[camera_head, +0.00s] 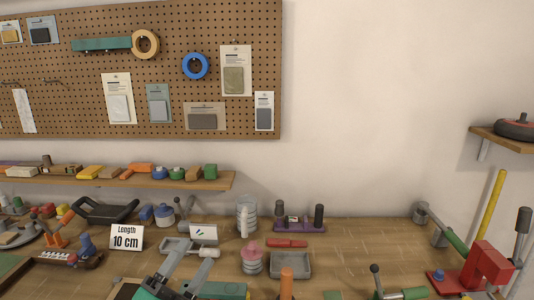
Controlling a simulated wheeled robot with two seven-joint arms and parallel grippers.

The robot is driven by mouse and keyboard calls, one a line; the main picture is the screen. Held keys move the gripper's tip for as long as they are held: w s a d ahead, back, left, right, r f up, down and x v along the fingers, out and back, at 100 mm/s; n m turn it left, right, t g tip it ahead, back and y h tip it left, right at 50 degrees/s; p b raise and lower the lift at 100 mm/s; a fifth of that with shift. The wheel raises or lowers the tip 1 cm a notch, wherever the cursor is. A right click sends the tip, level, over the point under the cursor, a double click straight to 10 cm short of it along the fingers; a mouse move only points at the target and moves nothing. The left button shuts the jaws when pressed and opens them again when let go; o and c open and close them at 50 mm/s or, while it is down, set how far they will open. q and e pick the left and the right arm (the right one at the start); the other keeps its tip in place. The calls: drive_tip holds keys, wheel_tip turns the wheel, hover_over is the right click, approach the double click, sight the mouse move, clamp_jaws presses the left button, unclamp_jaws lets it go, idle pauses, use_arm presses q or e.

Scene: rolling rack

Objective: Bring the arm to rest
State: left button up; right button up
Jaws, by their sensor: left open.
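My left gripper (198,254) shows at the lower middle of the head view, over the front of the wooden workbench (340,240). Its two grey fingers stand apart and point up in the picture, away from me. I see nothing held between them. A small grey tray and a white-headed tool lie just beyond the fingertips; I cannot tell whether they touch. My right gripper does not show.
Beyond the fingers stand a small card (203,234) and a "Length 10 cm" sign (127,238). A grey tray (290,265) and a pink-topped item (252,258) are to the right. A red tool (487,265) stands far right. Free bench lies around the middle right.

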use_arm(q)
drive_tip(key=s+a+f+n+g+y, duration=0.25)
drive_tip(key=a+f+n+y, duration=0.3)
drive_tip(key=f+n, duration=0.35)
drive_tip(key=s+a+f+n+g+y, duration=0.2)
drive_tip(key=a+f+n+g+y, duration=0.35)
drive_tip(key=f, duration=0.55)
drive_tip(key=s+d+f+n+g, duration=0.1)
drive_tip(key=s+f+n+g, duration=0.2)
drive_tip(key=s+f+g, duration=0.5)
drive_tip(key=s+d+f+n+g, duration=0.1)
drive_tip(key=s+f+n, duration=0.35)
drive_tip(key=s, duration=0.75)
wheel_tip(320, 180, down, 25)
drive_tip(key=w+m+g, duration=0.1)
drive_tip(key=w+m, duration=0.1)
drive_tip(key=s+f+g, duration=0.1)
drive_tip(key=s+f, duration=0.4)
drive_tip(key=f, duration=0.5)
drive_tip(key=s+f, duration=0.5)
drive_tip(key=f, duration=0.5)
drive_tip(key=s+a+f, duration=0.3)
drive_tip(key=s+f, duration=0.3)
drive_tip(key=s, duration=0.5)
drive_tip(key=shift+f+g+y, duration=0.3)
drive_tip(key=shift+f+y, duration=0.05)
drive_tip(key=shift+y, duration=0.05)
